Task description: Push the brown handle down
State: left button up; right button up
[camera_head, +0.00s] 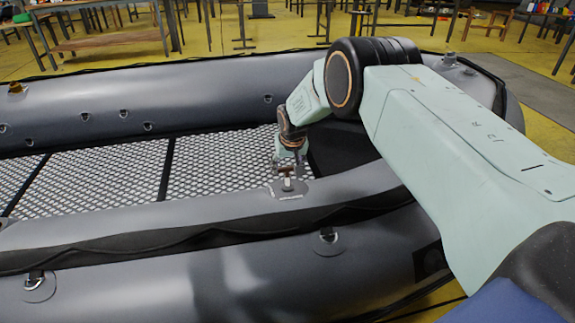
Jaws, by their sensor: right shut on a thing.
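A grey inflatable boat (340,262) fills most of the view. My right arm comes in from the right and reaches down to the near tube. My right gripper (287,168) is at a small fitting (288,186) on a light-edged patch on top of this tube. It is shut on a small brown part there, which seems to be the brown handle (287,173). The fingers hide much of the handle, and its exact tilt is too small to tell. My left gripper is not in view.
The boat's mesh floor (110,170) lies beyond the near tube. A D-ring (327,238) sits on the tube's near side. Another fitting (16,89) is on the far tube at left. Tables (110,45) stand on the yellow floor behind.

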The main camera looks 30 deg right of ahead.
aim_at(287, 176)
grip_shut()
jog(key=shift+s+a+f+b, duration=0.1)
jog(key=shift+s+f+b, duration=0.1)
jog(key=shift+f, duration=0.55)
jog(key=shift+s+f+b, duration=0.1)
jog(key=shift+f+b, duration=0.1)
jog(key=shift+f, duration=0.55)
jog(key=o, duration=1.1)
grip_release()
jog(key=shift+s, duration=0.1)
jog(key=o, duration=0.5)
jog(key=shift+r, duration=0.1)
jog(key=v, duration=1.2)
